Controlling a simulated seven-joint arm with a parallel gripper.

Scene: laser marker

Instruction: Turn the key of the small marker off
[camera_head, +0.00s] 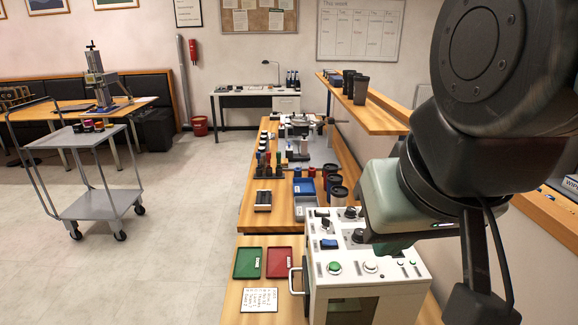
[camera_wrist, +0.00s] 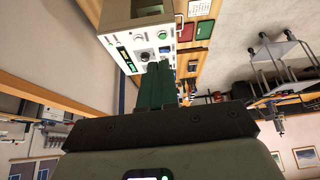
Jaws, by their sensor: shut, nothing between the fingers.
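The small marker is a white box (camera_head: 388,284) in the lower right of the head view, with knobs and buttons on its sloped panel. It shows upside down at the top of the wrist view (camera_wrist: 113,40). A small dark control (camera_head: 326,227) stands on the panel's left part; I cannot tell whether it is the key. A dark round knob (camera_wrist: 144,57) shows left of my fingertips in the wrist view. My gripper (camera_wrist: 159,66) is shut and empty, its green fingers reaching towards the panel and covering part of it. Contact cannot be told. The arm hides the fingers in the head view.
A green button (camera_head: 334,268) and a blue part (camera_head: 329,244) sit on the panel. A green tray (camera_head: 249,263) and a red tray (camera_head: 279,262) lie left of the marker, behind a written card (camera_head: 260,300). Dark cups (camera_head: 337,195) stand behind it. A trolley (camera_head: 95,160) stands far left.

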